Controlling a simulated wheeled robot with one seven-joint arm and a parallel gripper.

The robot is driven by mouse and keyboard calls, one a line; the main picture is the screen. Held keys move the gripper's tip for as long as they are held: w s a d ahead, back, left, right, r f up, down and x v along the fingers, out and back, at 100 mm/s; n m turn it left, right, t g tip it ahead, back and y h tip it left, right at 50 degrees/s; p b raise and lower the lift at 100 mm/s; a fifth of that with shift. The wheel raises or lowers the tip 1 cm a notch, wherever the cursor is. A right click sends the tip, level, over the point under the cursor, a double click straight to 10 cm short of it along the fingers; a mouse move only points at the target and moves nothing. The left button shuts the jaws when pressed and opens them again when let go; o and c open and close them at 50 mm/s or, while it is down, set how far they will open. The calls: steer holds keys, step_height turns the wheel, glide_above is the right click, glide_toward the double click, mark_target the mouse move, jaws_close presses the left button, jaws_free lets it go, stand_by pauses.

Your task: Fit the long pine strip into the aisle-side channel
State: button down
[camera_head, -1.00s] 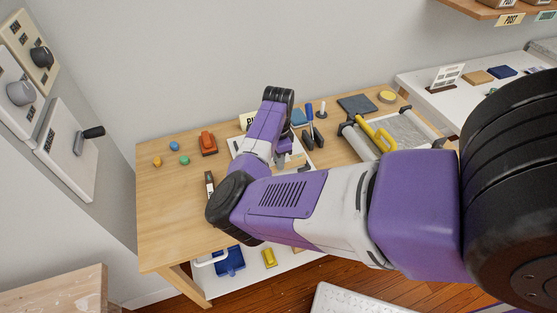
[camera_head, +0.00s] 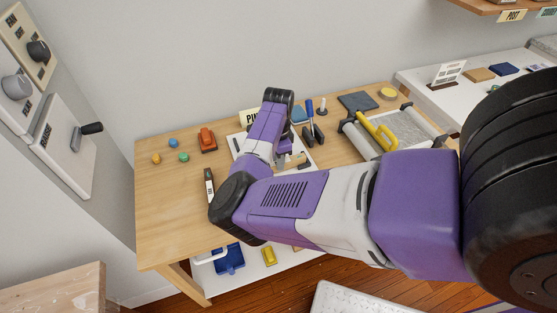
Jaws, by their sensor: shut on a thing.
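My gripper (camera_head: 285,149) is over the white board on the workbench, mostly hidden behind my purple forearm. It is shut on a pale wooden piece, which I take to be the long pine strip (camera_head: 293,160); only a short part of it shows beside the forearm. The white board (camera_head: 308,160) lies under the gripper, and my arm covers much of it. I cannot make out the aisle-side channel, nor whether the strip touches it.
The wooden workbench (camera_head: 160,215) holds an orange tool (camera_head: 207,139), a dark-tipped tool (camera_head: 209,187) and small coloured knobs at the left. Dark clamps (camera_head: 313,134) stand right of my gripper. A tray with a yellow handle (camera_head: 377,132) is farther right. The bench's left front is clear.

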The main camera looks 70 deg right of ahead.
steer(key=shift+f, duration=0.2)
steer(key=c, duration=1.2)
jaws_free()
steer(key=shift+o, duration=0.2)
step_height(320, 180, up, 8)
steer(key=shift+f+b, duration=0.1)
steer(key=shift+b, duration=0.4)
